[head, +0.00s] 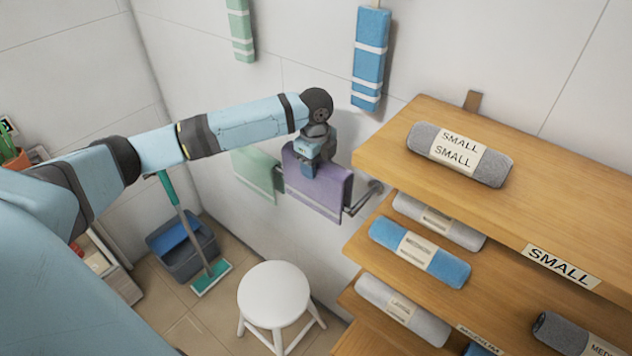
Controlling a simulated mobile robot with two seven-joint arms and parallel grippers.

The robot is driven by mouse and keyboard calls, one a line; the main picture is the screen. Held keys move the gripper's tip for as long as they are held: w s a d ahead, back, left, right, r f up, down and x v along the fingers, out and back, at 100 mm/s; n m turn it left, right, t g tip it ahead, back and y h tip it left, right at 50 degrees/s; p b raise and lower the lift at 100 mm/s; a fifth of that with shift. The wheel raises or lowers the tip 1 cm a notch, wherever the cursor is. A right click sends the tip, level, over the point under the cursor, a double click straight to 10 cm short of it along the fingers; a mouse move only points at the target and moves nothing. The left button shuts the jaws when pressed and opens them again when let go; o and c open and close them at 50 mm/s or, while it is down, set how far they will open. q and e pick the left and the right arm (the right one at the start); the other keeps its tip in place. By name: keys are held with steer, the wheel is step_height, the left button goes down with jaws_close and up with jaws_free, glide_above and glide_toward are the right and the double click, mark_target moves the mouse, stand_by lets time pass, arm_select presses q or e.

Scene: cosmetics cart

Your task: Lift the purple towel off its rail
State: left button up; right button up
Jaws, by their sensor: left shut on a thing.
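The purple towel (325,194) hangs folded over a metal rail (362,201) on the white wall, in the middle of the head view. My left gripper (310,168) reaches in from the left and points down at the towel's top edge. It is shut on the towel, and its fingertips are partly hidden against the cloth. The towel still hangs at the rail, and I cannot tell whether it is clear of the bar. A green towel (256,171) hangs just left of it. My right gripper is not in view.
Wooden shelves (404,128) with rolled towels stand close on the right. A white stool (273,294) is below. A grey bucket (184,250) and a green mop (211,278) stand at lower left. A blue towel (370,58) hangs higher on the wall.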

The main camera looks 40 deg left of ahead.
arm_select(q)
step_height(320, 180, up, 10)
steer(key=shift+r+b, duration=0.1)
steer(key=shift+b, duration=0.4)
steer(key=shift+r+p, duration=0.2)
steer(key=shift+p, duration=0.6)
steer(key=shift+f, duration=0.2)
